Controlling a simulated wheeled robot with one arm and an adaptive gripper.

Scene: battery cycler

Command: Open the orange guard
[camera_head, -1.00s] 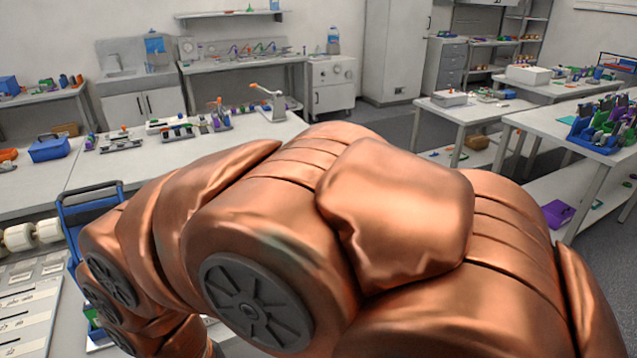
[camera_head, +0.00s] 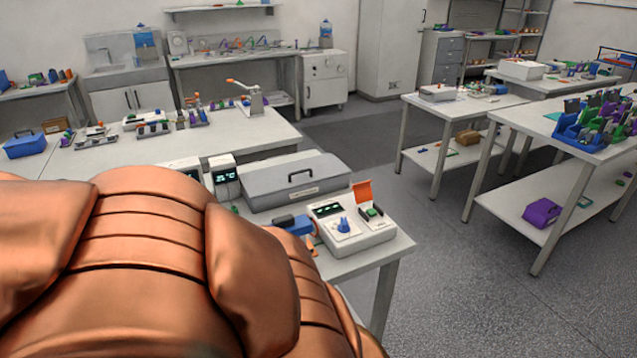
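The orange guard (camera_head: 362,191) is a small flap on the right part of a white bench device (camera_head: 375,237). It stands raised, tilted up at the back edge, above a dark block with a green part (camera_head: 372,213). The device also carries a dark display with green digits (camera_head: 326,210) and a blue knob-like part (camera_head: 344,226). My copper arm fills the lower left and reaches close to the device's left side in the picture. My gripper is not visible, so I cannot tell its distance from the guard.
A grey lidded case (camera_head: 297,184) stands behind the device. Two small white units with displays (camera_head: 225,179) stand left of it. A blue item (camera_head: 293,224) lies left of the device, partly hidden by my arm. Open floor (camera_head: 440,270) lies to the right.

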